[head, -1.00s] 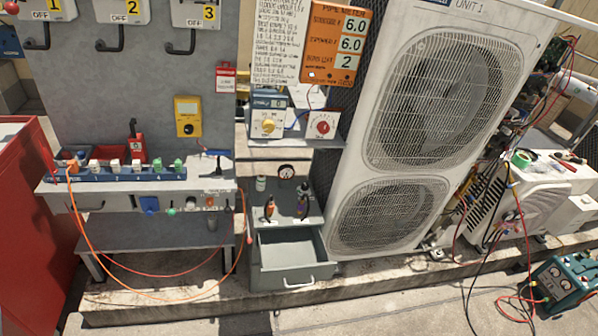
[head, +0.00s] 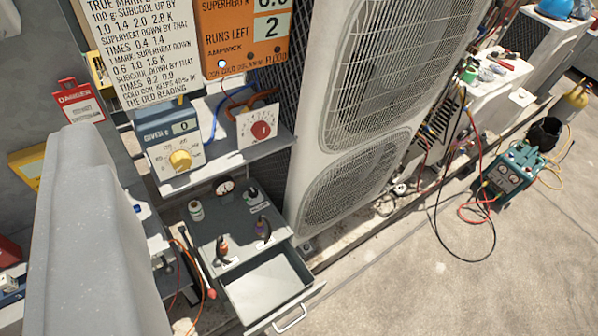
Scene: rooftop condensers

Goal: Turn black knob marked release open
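The grey cabinet top (head: 235,215) below the shelf carries several small fittings. A black knob-like fitting (head: 252,193) stands at its back right beside a small pale label. A fitting with an orange top (head: 222,247) and one with a dark purple top (head: 263,228) stand nearer its front edge, each on a dark base with a pale label. These labels are too small to read, so I cannot tell which fitting is marked release. My gripper is not in view; a large grey part, likely my arm, fills the lower left.
The cabinet's drawer (head: 268,285) is pulled out and looks empty. A round gauge (head: 225,186) and small jar (head: 196,210) stand at the back. Above, a shelf holds a yellow-knob box (head: 172,142) and red-knob box (head: 258,130).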

